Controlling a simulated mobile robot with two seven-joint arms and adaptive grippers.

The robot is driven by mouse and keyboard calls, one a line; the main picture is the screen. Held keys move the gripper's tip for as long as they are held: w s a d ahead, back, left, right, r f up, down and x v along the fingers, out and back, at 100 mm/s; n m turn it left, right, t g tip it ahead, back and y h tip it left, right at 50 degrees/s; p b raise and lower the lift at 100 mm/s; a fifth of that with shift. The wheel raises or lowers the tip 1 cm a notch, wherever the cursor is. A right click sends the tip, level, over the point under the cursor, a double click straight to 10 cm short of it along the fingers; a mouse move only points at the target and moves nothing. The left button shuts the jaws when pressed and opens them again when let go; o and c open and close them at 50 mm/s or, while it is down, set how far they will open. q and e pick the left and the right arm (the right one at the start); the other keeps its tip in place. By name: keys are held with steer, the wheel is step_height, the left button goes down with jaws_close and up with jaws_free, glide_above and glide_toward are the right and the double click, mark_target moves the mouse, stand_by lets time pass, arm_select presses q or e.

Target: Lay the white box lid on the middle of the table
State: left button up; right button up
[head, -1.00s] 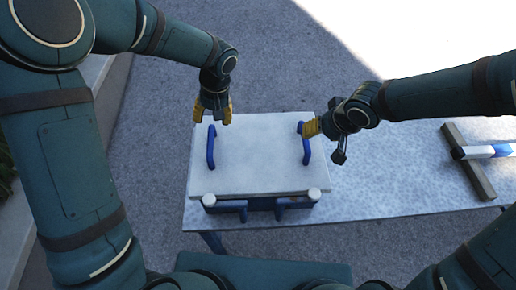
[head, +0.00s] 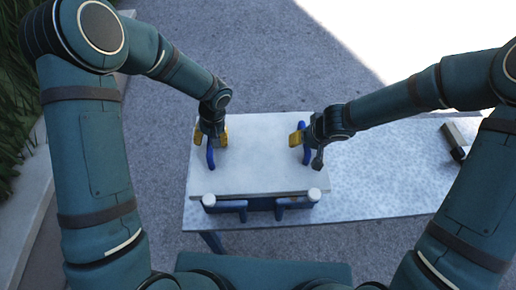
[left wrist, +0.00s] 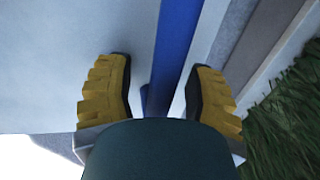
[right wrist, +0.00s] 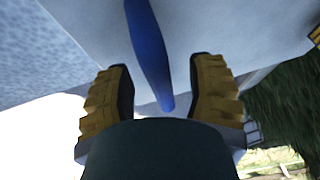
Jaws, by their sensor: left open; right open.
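The white box lid (head: 258,165) lies flat on top of the box at the left end of the table, with a blue handle on each side. My left gripper (head: 217,138) is open at the left blue handle (head: 210,153). In the left wrist view the handle (left wrist: 172,50) runs between the two yellow fingers, apart from both. My right gripper (head: 300,143) is open at the right blue handle (head: 307,152). In the right wrist view that handle (right wrist: 148,50) stands between the open fingers. The box below the lid is mostly hidden; its blue front fittings (head: 262,204) show.
The speckled table (head: 385,180) extends right of the box, and its middle is clear. A brown wooden piece (head: 456,140) sits at the right end, partly hidden by my right arm. Paved ground surrounds the table.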

arm_select(q)
steer(key=shift+c, duration=0.3)
arm_select(e)
steer(key=shift+c, duration=0.4)
arm_select(q)
jaws_close()
arm_select(e)
jaws_close()
arm_select(q)
steer(key=shift+r, duration=0.15)
arm_select(e)
steer(key=shift+r, duration=0.15)
